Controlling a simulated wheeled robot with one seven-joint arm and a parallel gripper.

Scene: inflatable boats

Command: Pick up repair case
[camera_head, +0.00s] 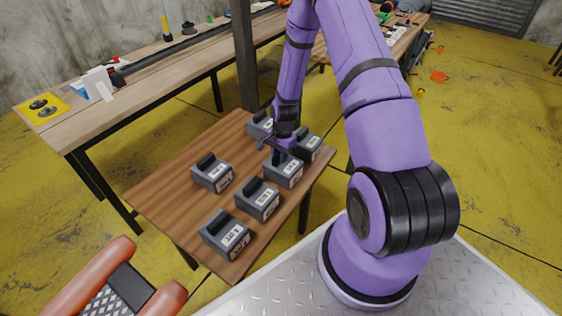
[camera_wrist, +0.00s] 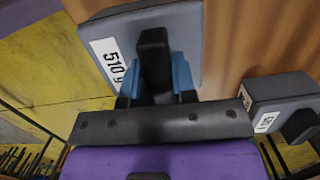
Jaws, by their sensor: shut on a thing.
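Several grey repair cases with black handles and white labels stand on the small wooden table (camera_head: 165,195). My gripper (camera_head: 279,155) points down at one repair case (camera_head: 284,174) in the right-hand row. In the wrist view my gripper (camera_wrist: 155,82) has blue fingertips closed on both sides of that case's black handle. The held case (camera_wrist: 187,30) shows a white label with black print on its left side. I cannot tell whether its base touches the table.
Other cases stand close by: one at right (camera_head: 309,146), one behind (camera_head: 259,125), one in front (camera_head: 257,199), one at left (camera_head: 212,173) and one nearest (camera_head: 226,235). A dark post (camera_head: 243,55) rises behind. A long workbench (camera_head: 150,85) holds tools. The table's left part is clear.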

